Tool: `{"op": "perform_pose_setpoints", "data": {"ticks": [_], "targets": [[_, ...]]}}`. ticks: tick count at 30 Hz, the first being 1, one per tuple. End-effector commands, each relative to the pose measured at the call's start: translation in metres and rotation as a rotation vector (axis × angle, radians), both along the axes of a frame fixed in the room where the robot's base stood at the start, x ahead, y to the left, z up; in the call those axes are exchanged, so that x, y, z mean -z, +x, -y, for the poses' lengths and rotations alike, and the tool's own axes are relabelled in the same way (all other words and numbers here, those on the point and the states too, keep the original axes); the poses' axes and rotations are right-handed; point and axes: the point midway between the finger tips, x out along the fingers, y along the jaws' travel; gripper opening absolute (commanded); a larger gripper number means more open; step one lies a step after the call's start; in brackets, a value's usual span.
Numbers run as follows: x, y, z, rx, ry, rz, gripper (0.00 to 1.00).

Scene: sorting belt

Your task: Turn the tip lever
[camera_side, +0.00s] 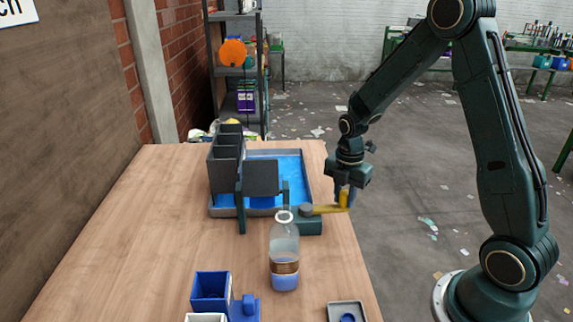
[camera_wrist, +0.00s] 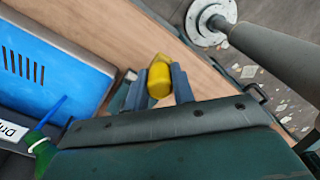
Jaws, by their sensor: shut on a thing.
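The tip lever (camera_side: 328,209) is a yellow bar with an upright yellow handle at its outer end, joined to a dark green pivot block at the table's right side. My gripper (camera_side: 344,198) is shut on the handle. In the wrist view my gripper (camera_wrist: 160,86) has a finger on each side of the yellow handle (camera_wrist: 159,78). The lever's arm is mostly hidden in the wrist view. A dark grey tipping plate (camera_side: 261,178) stands between green posts beside the pivot block, in front of a blue-floored tray (camera_side: 291,168).
A bottle with blue liquid (camera_side: 284,248) stands upright just in front of the pivot block. Dark bins (camera_side: 226,150) stand at the tray's left. A blue box (camera_side: 210,288) and a small grey tray (camera_side: 346,306) are at the front. The table's left half is clear.

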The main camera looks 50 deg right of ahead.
Motion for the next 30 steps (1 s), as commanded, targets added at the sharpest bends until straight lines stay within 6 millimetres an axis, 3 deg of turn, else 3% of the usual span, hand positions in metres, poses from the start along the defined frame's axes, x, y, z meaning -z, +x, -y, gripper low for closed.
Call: {"op": "perform_pose_setpoints", "data": {"ticks": [5,6,9,22,30], "targets": [[-0.001,0.002,0.002,0.005,-0.006,0.006,0.0],[-0.001,0.002,0.002,0.005,-0.006,0.006,0.33],[-0.001,0.001,0.001,0.004,-0.004,0.005,0.47],[-0.004,0.001,0.0,0.002,-0.001,0.003,0.47],[-0.029,0.001,0.0,0.002,-0.002,0.007,0.47]]}}
